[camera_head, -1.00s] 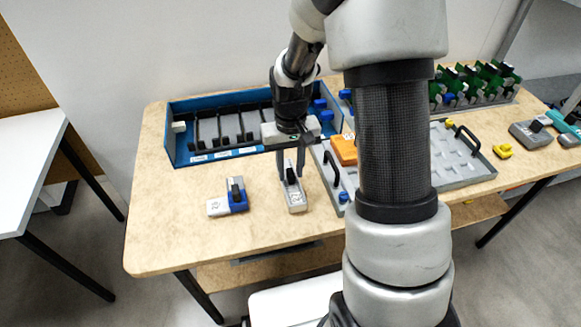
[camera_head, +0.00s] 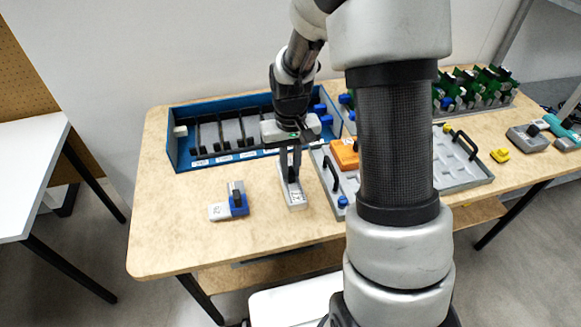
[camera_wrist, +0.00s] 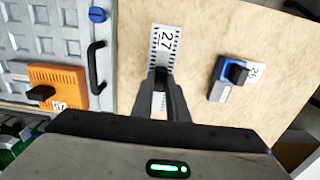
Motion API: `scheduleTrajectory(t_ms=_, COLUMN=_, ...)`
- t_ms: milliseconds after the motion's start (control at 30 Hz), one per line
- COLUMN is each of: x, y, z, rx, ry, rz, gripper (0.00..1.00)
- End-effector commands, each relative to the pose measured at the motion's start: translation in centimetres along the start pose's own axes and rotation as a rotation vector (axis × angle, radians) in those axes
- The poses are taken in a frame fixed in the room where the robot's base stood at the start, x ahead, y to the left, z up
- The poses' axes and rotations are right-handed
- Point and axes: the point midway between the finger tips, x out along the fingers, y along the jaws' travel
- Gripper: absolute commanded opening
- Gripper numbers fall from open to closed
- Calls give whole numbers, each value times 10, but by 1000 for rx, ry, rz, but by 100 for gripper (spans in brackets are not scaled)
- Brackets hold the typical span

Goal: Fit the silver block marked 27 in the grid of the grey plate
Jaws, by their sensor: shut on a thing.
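The silver block marked 27 (camera_head: 296,196) stands on the table left of the grey plate; its 27 label also shows in the wrist view (camera_wrist: 166,42). My gripper (camera_head: 290,168) points down and is shut on the block's dark handle; it also shows in the wrist view (camera_wrist: 160,76). The fingers hide most of the handle. The block appears to rest on the table. The grey plate (camera_head: 462,184) with its grid of raised squares lies to the right, partly hidden by my arm; its edge and black handle show in the wrist view (camera_wrist: 109,30).
An orange block (camera_head: 344,152) sits on the plate's left part. A silver and blue block (camera_head: 230,204) stands on the table to the left. A blue rack (camera_head: 176,150) with slots is behind. Green boards (camera_head: 480,88) and a yellow piece (camera_head: 500,155) are at right. The front left table is clear.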

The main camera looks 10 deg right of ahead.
Motion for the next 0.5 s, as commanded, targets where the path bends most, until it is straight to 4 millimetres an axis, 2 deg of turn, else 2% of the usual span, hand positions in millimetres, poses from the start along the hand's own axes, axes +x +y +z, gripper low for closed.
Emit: scheduleTrajectory(t_ms=500, x=-29, y=0, z=0, rx=0, ry=0, rz=0, gripper=0)
